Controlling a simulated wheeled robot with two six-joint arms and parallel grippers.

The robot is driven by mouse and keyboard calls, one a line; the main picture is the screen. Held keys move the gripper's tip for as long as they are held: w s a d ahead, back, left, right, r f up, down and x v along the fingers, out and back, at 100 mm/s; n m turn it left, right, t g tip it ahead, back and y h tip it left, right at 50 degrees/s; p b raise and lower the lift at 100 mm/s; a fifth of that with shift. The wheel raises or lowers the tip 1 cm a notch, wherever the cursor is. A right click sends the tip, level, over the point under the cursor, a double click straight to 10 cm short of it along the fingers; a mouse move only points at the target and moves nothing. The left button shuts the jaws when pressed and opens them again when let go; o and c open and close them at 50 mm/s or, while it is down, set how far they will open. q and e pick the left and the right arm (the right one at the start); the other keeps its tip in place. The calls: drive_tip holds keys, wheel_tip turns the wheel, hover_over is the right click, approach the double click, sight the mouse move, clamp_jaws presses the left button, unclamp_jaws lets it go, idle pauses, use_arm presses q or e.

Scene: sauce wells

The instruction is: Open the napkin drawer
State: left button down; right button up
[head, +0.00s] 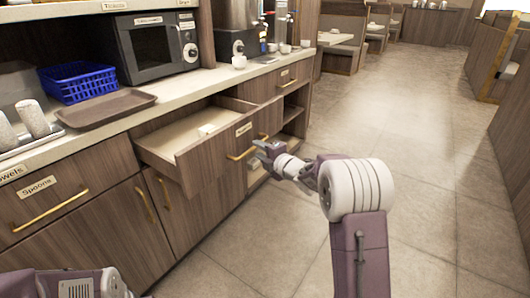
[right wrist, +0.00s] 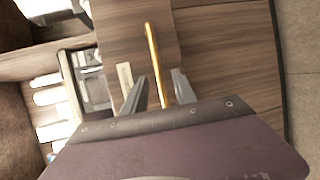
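The napkin drawer (head: 205,150) stands pulled out from the counter in the head view, with a small label on its front that looks like "Napkins". A small pale item (head: 207,129) lies inside it. Its gold bar handle (head: 239,155) also shows in the right wrist view (right wrist: 152,50). My right gripper (head: 259,151) is at the right end of this handle. In the right wrist view its two fingers (right wrist: 159,90) are apart, one on each side of the bar, with gaps showing. My left gripper is out of view; only part of my left arm shows at bottom left.
The spoons drawer (head: 60,198) is shut at left. A brown tray (head: 102,110), a blue basket (head: 77,82) and a microwave (head: 155,45) stand on the counter. Open shelves (head: 291,120) lie beyond the drawer. The tiled floor at right is clear.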

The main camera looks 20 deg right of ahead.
drive_tip(key=v, duration=0.5)
drive_tip(key=shift+p, duration=0.4)
drive_tip(key=s+a+r, duration=0.2)
drive_tip(key=s+a, duration=0.1)
drive_tip(key=a, duration=0.5)
drive_tip(key=s+d+f+m+g+h, duration=0.1)
drive_tip(key=s+f+m+g, duration=0.5)
drive_tip(key=s, duration=0.4)
drive_tip(key=s+d+f+m+g+h, duration=0.1)
drive_tip(key=s+f+m+g+h, duration=0.15)
drive_tip(key=s+f+m, duration=0.6)
drive_tip(key=s+d+f+m+g, duration=0.1)
drive_tip(key=s+f+m+g, duration=0.5)
drive_tip(key=s, duration=0.4)
wheel_tip(320, 180, up, 37)
drive_tip(key=m+p, duration=0.1)
drive_tip(key=p, duration=3.5)
drive_tip(key=shift+s+d+f+m, duration=0.2)
drive_tip(key=shift+s+d+m, duration=0.05)
drive_tip(key=shift+s+m, duration=0.1)
